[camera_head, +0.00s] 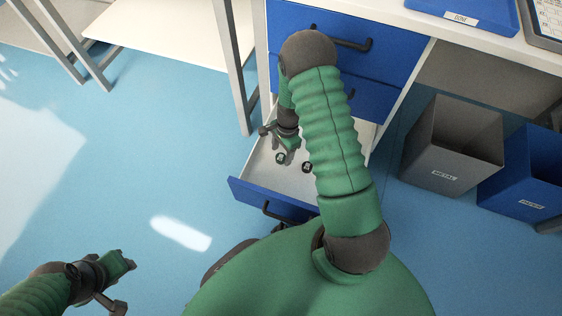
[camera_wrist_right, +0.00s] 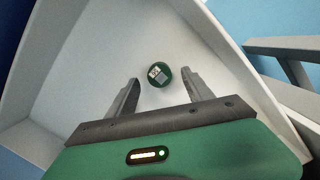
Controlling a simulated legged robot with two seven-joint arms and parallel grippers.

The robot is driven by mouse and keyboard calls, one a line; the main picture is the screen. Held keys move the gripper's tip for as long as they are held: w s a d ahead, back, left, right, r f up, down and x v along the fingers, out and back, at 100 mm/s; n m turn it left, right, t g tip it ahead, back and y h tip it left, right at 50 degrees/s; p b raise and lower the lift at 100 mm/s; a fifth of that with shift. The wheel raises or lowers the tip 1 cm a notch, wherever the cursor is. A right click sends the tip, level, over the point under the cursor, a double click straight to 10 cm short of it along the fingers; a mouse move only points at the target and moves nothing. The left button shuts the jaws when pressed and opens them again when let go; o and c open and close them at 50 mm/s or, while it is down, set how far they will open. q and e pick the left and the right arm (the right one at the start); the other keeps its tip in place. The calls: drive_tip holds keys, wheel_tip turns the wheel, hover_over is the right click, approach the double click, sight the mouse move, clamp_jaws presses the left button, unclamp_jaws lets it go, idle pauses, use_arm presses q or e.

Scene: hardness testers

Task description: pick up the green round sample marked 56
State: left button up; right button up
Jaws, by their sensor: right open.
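A small round green sample (camera_wrist_right: 159,74) lies on the white floor of the open drawer (camera_wrist_right: 95,75). Its top has a pale label, too small to read as 56. In the right wrist view it sits just beyond and between the fingertips of my open right gripper (camera_wrist_right: 161,82), which is empty. My left gripper (camera_head: 124,266) hangs over the blue floor, away from the drawer.
The drawer's blue front (camera_head: 262,201) and white side walls surround the right gripper. Closed blue drawers (camera_head: 350,60) are above it. A grey metal bin (camera_head: 455,145) and a blue bin (camera_head: 525,175) stand to the right. The blue floor at left is clear.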

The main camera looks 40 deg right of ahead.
wheel_tip(320, 180, down, 2)
drive_tip(key=shift+a+f, duration=0.1)
drive_tip(key=shift+a, duration=0.15)
clamp_jaws()
drive_tip(key=shift+r, duration=0.2)
